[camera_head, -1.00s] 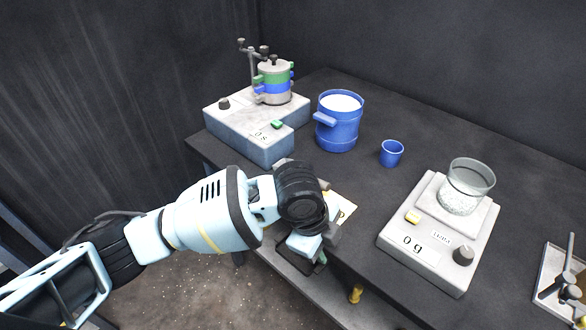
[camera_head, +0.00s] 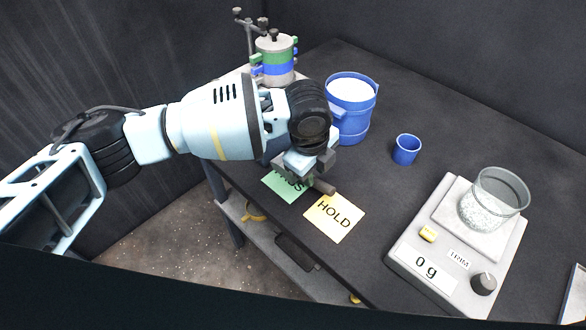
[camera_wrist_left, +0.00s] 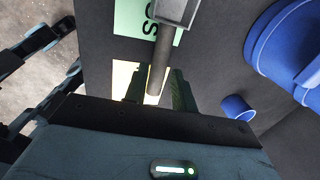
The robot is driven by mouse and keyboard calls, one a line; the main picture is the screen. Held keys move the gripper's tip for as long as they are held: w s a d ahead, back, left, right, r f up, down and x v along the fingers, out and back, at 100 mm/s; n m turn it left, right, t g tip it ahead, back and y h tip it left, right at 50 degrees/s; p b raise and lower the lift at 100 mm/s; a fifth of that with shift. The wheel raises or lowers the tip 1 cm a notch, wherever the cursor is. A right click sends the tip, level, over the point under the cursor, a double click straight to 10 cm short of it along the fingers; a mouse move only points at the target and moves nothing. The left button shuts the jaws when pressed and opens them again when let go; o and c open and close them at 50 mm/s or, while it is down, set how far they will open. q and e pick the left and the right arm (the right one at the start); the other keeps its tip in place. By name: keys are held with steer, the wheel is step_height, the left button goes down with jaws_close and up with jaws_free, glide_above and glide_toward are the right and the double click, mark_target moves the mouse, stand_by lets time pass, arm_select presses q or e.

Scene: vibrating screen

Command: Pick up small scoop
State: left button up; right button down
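The small scoop (camera_wrist_left: 158,68) shows in the left wrist view as a grey bowl with a straight handle, the handle lying between my left gripper's dark fingers (camera_wrist_left: 160,90). In the head view, my left gripper (camera_head: 312,174) is low over the near table edge, by the green and yellow cards, and a brownish handle end (camera_head: 323,187) sticks out beside it. The gripper hides the bowl there. I cannot tell whether the fingers press on the handle. My right gripper is not in view.
A green card (camera_head: 283,186) and a yellow HOLD card (camera_head: 334,217) lie near the edge. A blue bucket of white material (camera_head: 355,112) and a blue cup (camera_head: 406,150) stand behind. A scale (camera_head: 424,271) bearing a glass beaker (camera_head: 493,200) is at right.

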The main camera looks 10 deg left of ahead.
mark_target(317, 181)
arm_select(q)
steer(key=shift+f, duration=0.2)
steer(key=f, duration=0.3)
steer(key=d+f, duration=0.1)
steer(key=f, duration=0.1)
steer(key=shift+w, duration=0.3)
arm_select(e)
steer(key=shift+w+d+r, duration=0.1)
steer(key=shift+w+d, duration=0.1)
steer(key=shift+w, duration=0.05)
arm_select(q)
steer(key=shift+r, duration=0.1)
jaws_close()
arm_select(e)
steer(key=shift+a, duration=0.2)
